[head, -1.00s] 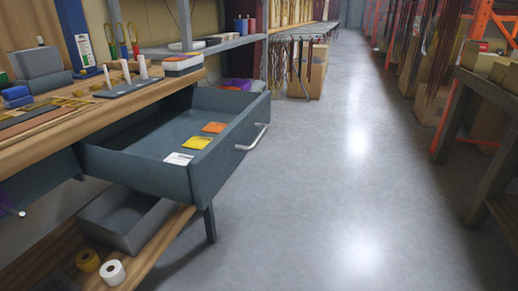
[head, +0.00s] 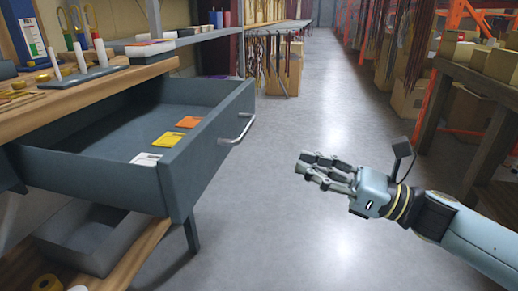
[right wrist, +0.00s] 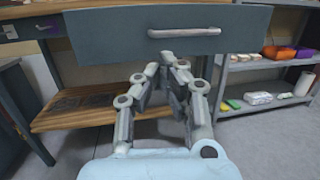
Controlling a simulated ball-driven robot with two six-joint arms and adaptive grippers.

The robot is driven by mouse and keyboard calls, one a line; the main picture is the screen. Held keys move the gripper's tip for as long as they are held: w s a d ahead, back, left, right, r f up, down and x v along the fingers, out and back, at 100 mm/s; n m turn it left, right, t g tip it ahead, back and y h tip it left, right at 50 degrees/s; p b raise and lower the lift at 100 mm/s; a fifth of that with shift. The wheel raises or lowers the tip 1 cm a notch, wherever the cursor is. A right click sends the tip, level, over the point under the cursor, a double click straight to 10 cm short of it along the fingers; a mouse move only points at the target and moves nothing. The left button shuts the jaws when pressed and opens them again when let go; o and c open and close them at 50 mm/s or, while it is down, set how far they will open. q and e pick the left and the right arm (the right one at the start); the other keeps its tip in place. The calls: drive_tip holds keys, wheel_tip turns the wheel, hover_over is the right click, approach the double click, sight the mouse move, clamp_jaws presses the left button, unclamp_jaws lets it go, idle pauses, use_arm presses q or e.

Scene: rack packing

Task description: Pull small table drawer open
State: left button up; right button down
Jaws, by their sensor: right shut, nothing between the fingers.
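The small table drawer (head: 75,175) is a blue-grey box pulled well out from under the wooden worktop in the head view. Its front carries a silver bar handle (head: 237,130). A white, a yellow and an orange packet lie inside. My right gripper (head: 308,166) is shut and empty, over the floor to the right of the drawer front and apart from the handle. In the right wrist view the drawer front (right wrist: 110,35) and handle (right wrist: 184,32) are ahead of and above the fingertips. My left gripper is not in view.
The wooden worktop (head: 110,82) holds white candle-like sticks and a small box. A grey bin (head: 90,235) stands on the lower shelf under the drawer. A workbench (head: 485,95) stands at the right. The aisle floor (head: 300,120) is clear.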

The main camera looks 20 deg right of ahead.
sight(225, 144)
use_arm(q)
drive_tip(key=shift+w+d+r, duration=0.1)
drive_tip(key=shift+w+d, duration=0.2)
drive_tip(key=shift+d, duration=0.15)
use_arm(e)
drive_tip(key=x, duration=1)
drive_tip(key=shift+w, duration=0.25)
drive_tip(key=w+a, duration=0.2)
drive_tip(key=a, duration=0.1)
drive_tip(key=w+a, duration=0.1)
drive_tip(key=shift+a+b, duration=0.3)
drive_tip(key=shift+b, duration=0.05)
drive_tip(key=shift+w+a+r, duration=0.1)
drive_tip(key=shift+w+a, duration=0.05)
drive_tip(key=shift+a, duration=0.15)
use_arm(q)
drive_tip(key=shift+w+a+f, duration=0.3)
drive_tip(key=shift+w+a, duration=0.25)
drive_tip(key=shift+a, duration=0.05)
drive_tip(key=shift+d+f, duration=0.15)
use_arm(e)
drive_tip(key=shift+d, duration=0.1)
